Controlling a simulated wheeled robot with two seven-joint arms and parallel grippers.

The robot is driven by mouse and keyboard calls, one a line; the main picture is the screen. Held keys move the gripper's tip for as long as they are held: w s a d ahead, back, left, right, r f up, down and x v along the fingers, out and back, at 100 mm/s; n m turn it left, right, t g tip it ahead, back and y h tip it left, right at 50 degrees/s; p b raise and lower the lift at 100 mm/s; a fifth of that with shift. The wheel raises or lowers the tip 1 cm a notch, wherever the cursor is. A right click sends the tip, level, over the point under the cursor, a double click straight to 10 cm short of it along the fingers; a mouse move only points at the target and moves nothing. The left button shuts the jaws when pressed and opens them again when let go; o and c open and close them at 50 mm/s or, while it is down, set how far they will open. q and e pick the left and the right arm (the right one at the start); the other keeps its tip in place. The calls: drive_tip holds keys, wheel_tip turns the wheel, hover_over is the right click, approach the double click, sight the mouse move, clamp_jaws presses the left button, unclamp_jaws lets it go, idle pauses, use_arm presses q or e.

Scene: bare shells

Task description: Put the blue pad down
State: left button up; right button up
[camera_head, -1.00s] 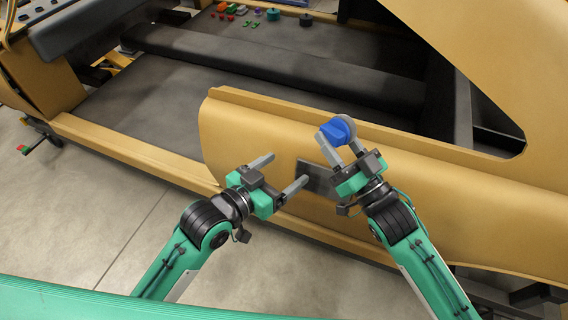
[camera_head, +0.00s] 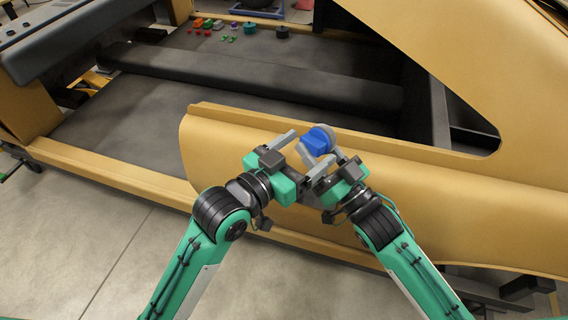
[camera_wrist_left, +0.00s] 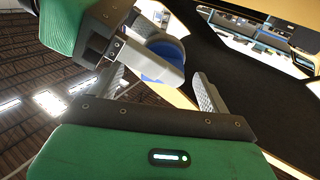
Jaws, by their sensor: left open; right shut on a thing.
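The blue pad (camera_head: 317,140) is a blue block with a rounded grey part at its side. My right gripper (camera_head: 325,157) is shut on it and holds it up in front of the tan door panel's top edge. The pad also shows in the left wrist view (camera_wrist_left: 160,67), partly hidden behind a finger of the right gripper. My left gripper (camera_head: 303,155) is open and empty. Its fingers are close beside the right gripper and the pad, and I cannot tell whether they touch. In the left wrist view its open fingers (camera_wrist_left: 160,88) show in front of the pad.
The tan panel (camera_head: 420,190) of a bare vehicle shell stands close in front of both arms. Behind it lies a dark floor (camera_head: 150,125) with a raised cross beam (camera_head: 250,85). Several small red, green, orange and dark pieces (camera_head: 225,28) lie at the back.

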sight(321, 140)
use_arm(q)
drive_tip(key=shift+x, duration=1.3)
drive_tip(key=shift+c, duration=0.2)
drive_tip(key=c, duration=1)
drive_tip(key=shift+c, duration=0.2)
use_arm(e)
drive_tip(key=o, duration=1)
drive_tip(key=shift+c, duration=0.2)
